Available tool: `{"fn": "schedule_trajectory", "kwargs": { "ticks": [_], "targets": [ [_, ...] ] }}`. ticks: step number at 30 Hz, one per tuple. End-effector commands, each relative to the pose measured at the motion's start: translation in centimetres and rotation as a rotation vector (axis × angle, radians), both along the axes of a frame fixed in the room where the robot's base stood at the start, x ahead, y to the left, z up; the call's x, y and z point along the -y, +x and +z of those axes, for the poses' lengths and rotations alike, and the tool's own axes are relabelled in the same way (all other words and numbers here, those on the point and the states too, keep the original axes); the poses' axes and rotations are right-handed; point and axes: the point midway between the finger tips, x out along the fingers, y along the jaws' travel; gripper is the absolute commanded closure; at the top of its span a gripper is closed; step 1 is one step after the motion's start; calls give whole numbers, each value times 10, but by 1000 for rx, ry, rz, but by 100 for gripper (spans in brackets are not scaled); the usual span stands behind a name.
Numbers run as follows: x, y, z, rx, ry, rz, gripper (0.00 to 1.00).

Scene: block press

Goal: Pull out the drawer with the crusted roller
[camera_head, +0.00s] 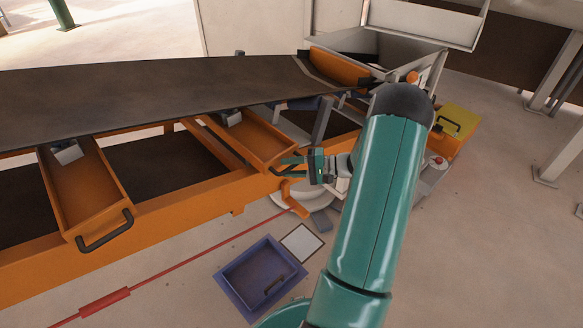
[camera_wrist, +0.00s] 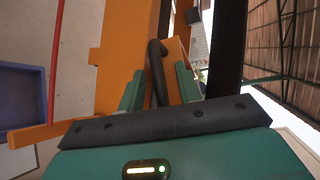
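Two orange drawers hang under the dark conveyor belt. The left drawer (camera_head: 88,190) stands out with its black handle (camera_head: 105,232) facing front. The second drawer (camera_head: 248,138) is in the middle and also stands out. A small grey part shows at the back of each; I cannot tell from here which roller is crusted. My gripper (camera_head: 290,167) is at the front end of the second drawer. In the wrist view, the black handle (camera_wrist: 157,72) lies between my two green fingers (camera_wrist: 160,92), which are apart with a gap visible beside the bar.
A blue bin (camera_head: 262,278) and a white square (camera_head: 301,243) are on the floor in front. A red line (camera_head: 190,252) runs along the floor. A yellow-lidded orange box (camera_head: 455,128) and a hopper (camera_head: 425,22) stand at the right.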

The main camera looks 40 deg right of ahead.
Motion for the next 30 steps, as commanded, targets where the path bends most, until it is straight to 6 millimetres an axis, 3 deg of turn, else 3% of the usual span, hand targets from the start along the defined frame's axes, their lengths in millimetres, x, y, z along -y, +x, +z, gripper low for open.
{"fn": "schedule_trajectory", "kwargs": {
  "ticks": [6, 11, 23, 30],
  "targets": [
    [0, 0, 0, 0, 0, 0, 68],
    [0, 0, 0, 0, 0, 0, 99],
    [1, -3, 0, 0, 0, -1, 100],
    [2, -18, 0, 1, -1, -3, 100]
  ]
}}
